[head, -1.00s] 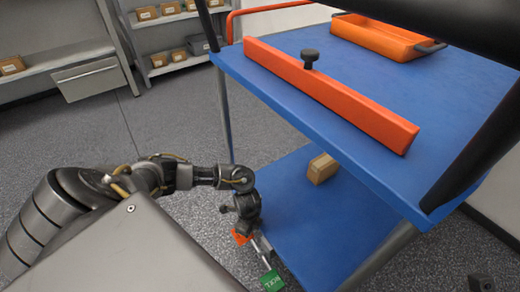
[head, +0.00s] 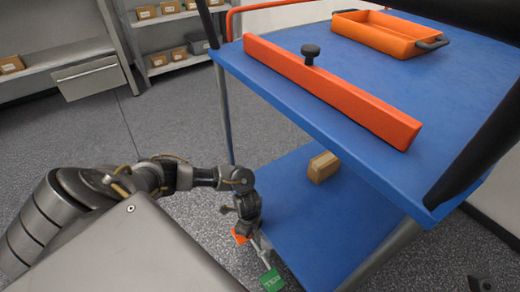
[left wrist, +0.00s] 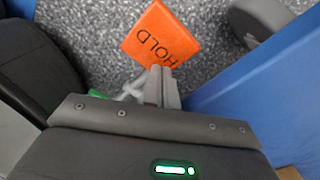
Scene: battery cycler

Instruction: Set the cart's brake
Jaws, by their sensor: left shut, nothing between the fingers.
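The cart has a blue upper shelf (head: 300,95) and a blue lower shelf (head: 300,225). Low at its near left corner is an orange plate (head: 241,237), with a green plate (head: 271,280) below and to its right. The orange plate (left wrist: 160,35) reads HOLD in the left wrist view. My left gripper (left wrist: 162,73) is shut and empty, its tips at the lower edge of the HOLD plate. I cannot tell whether they touch it. A sliver of green (left wrist: 97,94) shows behind the gripper. My right gripper is not in view.
A small cardboard box (head: 323,166) sits on the lower shelf. Floor left of the cart is clear.

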